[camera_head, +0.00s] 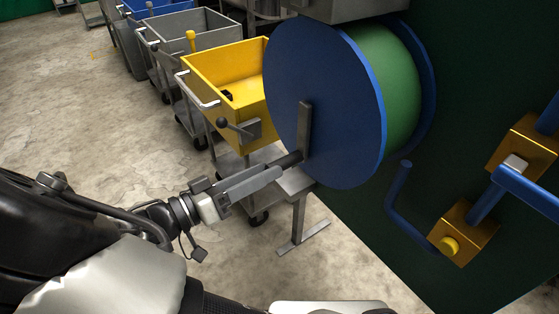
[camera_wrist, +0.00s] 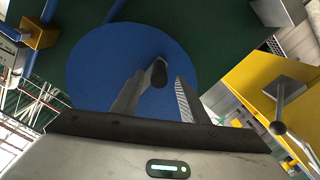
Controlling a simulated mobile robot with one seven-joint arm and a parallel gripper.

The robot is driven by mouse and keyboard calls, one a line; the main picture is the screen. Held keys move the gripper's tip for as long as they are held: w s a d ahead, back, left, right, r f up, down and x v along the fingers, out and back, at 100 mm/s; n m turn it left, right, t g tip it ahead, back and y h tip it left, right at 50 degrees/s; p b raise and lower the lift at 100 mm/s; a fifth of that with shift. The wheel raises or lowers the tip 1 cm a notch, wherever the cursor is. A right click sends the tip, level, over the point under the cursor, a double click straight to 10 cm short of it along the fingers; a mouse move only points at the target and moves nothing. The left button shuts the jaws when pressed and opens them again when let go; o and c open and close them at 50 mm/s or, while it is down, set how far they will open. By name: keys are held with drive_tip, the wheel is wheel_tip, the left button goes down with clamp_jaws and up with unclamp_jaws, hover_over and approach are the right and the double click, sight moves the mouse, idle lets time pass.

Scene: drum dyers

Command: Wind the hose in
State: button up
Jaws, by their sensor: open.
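The hose reel has a large blue disc (camera_head: 318,95) in front, with a smooth green drum or wound hose (camera_head: 392,75) behind it. A grey crank bar (camera_head: 304,125) stands upright on the disc, with a black handle (camera_head: 290,160) sticking out at its lower end. My gripper (camera_head: 277,170) is at this handle, reaching in from the left. In the wrist view the blue disc (camera_wrist: 135,55) lies ahead. The open fingers of my gripper (camera_wrist: 160,80) stand on either side of the black handle (camera_wrist: 158,73), with a gap visible. No loose hose end shows.
A yellow cart (camera_head: 225,85) with a black-knobbed lever (camera_head: 236,126) stands left of the reel, with a grey cart (camera_head: 190,30) behind it. Blue pipes with yellow valve blocks (camera_head: 466,228) are on the dark green wall at right. The concrete floor (camera_head: 75,110) at left is clear.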

drive_tip(key=p+v, duration=0.1)
drive_tip(key=v, duration=1)
drive_tip(key=shift+a, duration=0.15)
